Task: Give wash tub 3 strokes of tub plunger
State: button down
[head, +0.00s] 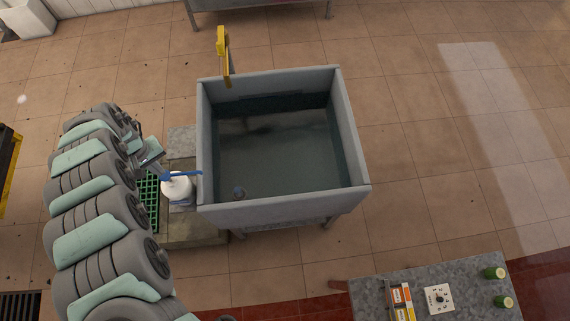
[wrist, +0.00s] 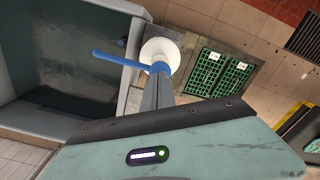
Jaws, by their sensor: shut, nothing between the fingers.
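The grey wash tub (head: 282,213) stands in the middle of the head view, with dark water or a dark floor inside.
Green crates (wrist: 221,73) lie left of the bottle. A yellow fixture (head: 224,55) stands at the tub's back rim. A grey table (head: 462,308) at lower right holds boxes, a white dial plate and green cans. Tiled floor right of the tub is clear.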

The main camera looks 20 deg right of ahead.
jog(key=shift+f, duration=0.1)
jog(key=shift+f+b, duration=1.1)
jog(key=shift+f, duration=0.5)
jog(key=shift+r, duration=0.1)
jog(key=shift+r+p, duration=1.5)
jog(key=shift+r, duration=0.1)
jog(key=shift+f, duration=0.1)
